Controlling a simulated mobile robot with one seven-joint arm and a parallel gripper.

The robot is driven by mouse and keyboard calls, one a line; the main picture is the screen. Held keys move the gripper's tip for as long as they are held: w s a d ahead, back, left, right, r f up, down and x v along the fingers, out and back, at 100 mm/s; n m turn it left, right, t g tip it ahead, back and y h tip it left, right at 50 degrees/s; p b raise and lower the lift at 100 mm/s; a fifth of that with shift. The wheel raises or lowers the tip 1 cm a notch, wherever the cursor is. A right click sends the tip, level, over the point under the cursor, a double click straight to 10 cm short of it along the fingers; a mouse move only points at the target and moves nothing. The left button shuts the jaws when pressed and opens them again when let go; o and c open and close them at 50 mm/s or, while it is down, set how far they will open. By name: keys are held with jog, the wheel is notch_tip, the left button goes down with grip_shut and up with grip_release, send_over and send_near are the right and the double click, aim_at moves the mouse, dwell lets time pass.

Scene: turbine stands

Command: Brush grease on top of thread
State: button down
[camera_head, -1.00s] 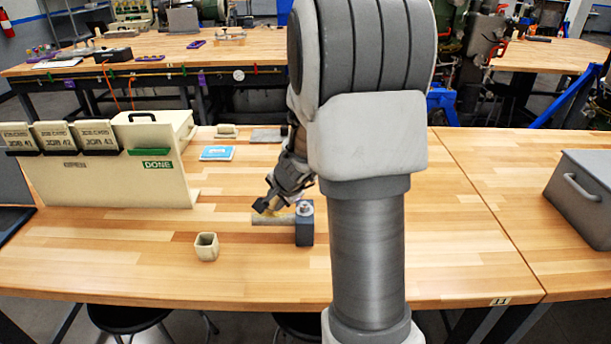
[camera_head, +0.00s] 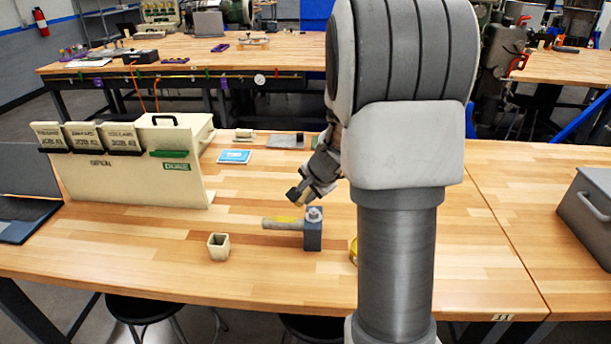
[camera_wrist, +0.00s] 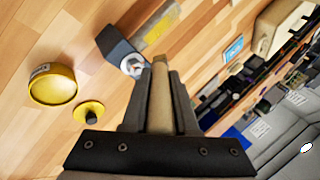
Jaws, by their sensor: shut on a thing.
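A grey cylindrical threaded part (camera_head: 272,223) lies level, sticking out left from a blue-grey holding block (camera_head: 313,238). Yellow grease shows along its top. In the wrist view the block (camera_wrist: 118,42) and the yellow-smeared part (camera_wrist: 160,27) are at the top. My gripper (camera_head: 294,194) is above the part, near the block, and clear of it. It is shut on a tan brush handle (camera_wrist: 160,105), which points away from the wrist. The bristles are not clearly visible. A yellow grease tin (camera_wrist: 52,88) stands to the left in the wrist view; my arm mostly hides it in the head view.
A yellow lid with a dark knob (camera_wrist: 89,112) lies beside the tin. An empty beige cup (camera_head: 218,247) stands at front left. A beige job-card rack (camera_head: 140,185) is at back left, a blue booklet (camera_head: 262,157) behind. A grey toolbox (camera_head: 590,215) is at right. The front middle is clear.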

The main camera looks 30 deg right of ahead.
jog(key=shift+r+p, duration=1.15)
jog(key=shift+r, duration=0.65)
jog(key=shift+a+r, duration=0.1)
